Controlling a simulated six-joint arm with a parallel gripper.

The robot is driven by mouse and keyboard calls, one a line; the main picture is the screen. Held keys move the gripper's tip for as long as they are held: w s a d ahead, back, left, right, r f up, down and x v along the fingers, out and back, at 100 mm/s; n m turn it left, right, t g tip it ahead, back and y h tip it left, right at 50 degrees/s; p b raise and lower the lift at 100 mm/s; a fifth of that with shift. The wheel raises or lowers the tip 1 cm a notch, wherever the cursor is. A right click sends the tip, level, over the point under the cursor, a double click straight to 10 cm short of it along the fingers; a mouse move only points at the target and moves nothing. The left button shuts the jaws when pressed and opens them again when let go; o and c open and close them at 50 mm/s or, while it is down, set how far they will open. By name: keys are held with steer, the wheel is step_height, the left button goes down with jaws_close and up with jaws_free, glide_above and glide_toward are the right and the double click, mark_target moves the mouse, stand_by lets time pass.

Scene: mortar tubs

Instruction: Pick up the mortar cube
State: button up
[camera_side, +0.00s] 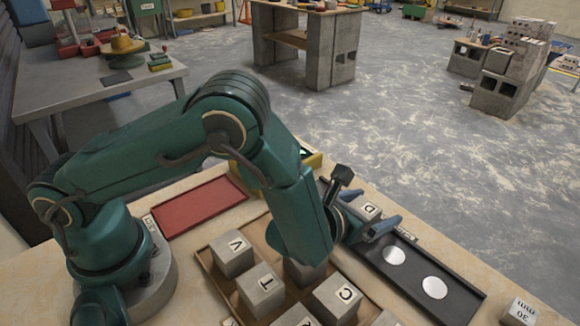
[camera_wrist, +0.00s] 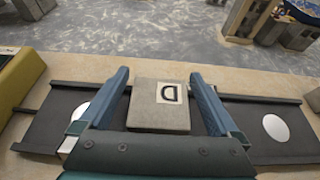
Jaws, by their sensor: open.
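A grey mortar cube marked D (camera_side: 367,211) sits over the black tray (camera_side: 455,294) at its middle part. My gripper (camera_side: 376,206) is down at this cube, with blue fingers on either side. In the wrist view my gripper (camera_wrist: 159,76) is open, and the D cube (camera_wrist: 158,110) lies between the fingers with a narrow gap visible on each side. Whether the cube touches the tray is hidden. More grey cubes, among them one marked V (camera_side: 232,256), one marked T (camera_side: 261,290) and one marked C (camera_side: 337,298), stand in the brown tray (camera_side: 205,262).
White discs (camera_side: 434,287) mark spots on the black tray. An empty red tray (camera_side: 198,205) lies to the left. A yellow-edged container (camera_side: 312,158) stands behind my arm. A small block marked 30 mm (camera_side: 518,311) is at the right.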

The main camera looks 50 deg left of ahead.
steer(key=shift+x, duration=0.85)
steer(key=shift+r, duration=0.1)
jaws_close()
steer(key=shift+r, duration=0.15)
